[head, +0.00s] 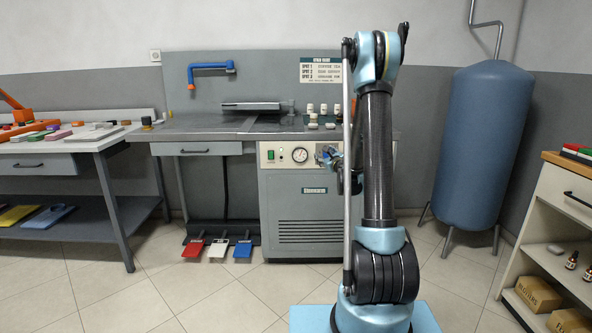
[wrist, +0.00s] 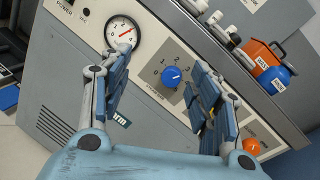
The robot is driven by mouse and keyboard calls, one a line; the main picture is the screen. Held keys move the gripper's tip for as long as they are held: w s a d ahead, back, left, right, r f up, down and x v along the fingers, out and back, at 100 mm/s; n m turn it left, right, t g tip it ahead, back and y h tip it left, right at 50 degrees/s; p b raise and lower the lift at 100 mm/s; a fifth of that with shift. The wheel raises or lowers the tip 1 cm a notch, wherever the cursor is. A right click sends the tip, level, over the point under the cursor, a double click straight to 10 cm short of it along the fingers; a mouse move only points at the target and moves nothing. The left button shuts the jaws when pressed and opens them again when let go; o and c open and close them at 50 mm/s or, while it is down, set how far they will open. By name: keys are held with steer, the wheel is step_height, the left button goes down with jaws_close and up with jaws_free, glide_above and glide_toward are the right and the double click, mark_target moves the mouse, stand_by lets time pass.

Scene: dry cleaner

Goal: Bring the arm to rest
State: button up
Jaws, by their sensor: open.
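My blue and black arm (head: 377,150) stands upright right of centre in the head view. My gripper (head: 326,153) shows at its left side, in front of the grey spotting machine's panel, partly hidden by my own arm. Beyond the fingers is the panel with a white pressure gauge (wrist: 122,34) and a blue knob (wrist: 171,76). I cannot tell the exact gap between fingers and panel.
The grey machine (head: 302,215) has bottles on its top and three coloured pedals (head: 218,249) below. A table (head: 110,140) with tools is at the left. A blue tank (head: 484,145) and a shelf unit (head: 560,195) are at the right. Tiled floor between is clear.

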steer(key=s+a+r+n+g+y, duration=0.15)
steer(key=s+a+n+g, duration=0.25)
steer(key=s+n, duration=0.6)
steer(key=s+a+r+n+g+y, duration=0.1)
steer(key=s+a+r+n+g, duration=0.2)
steer(key=s+n, duration=0.7)
steer(key=s+d+f+n+g+h, duration=0.2)
steer(key=s+d+f, duration=0.1)
steer(key=s, duration=0.9)
steer(key=s+d+f+n+g+h, duration=0.2)
steer(key=s+d+f+n+g, duration=0.1)
steer(key=s, duration=0.9)
steer(key=s+d+f+n+g+h, duration=0.2)
steer(key=s+f, duration=0.4)
steer(key=s, duration=0.6)
steer(key=shift+s+d+n+g+h, duration=0.2)
steer(key=shift+d+n+g+h, duration=0.15)
steer(key=shift+d+n, duration=0.6)
steer(key=shift+d+m, duration=0.25)
steer(key=shift+w+f, duration=0.2)
steer(key=shift+w, duration=0.3)
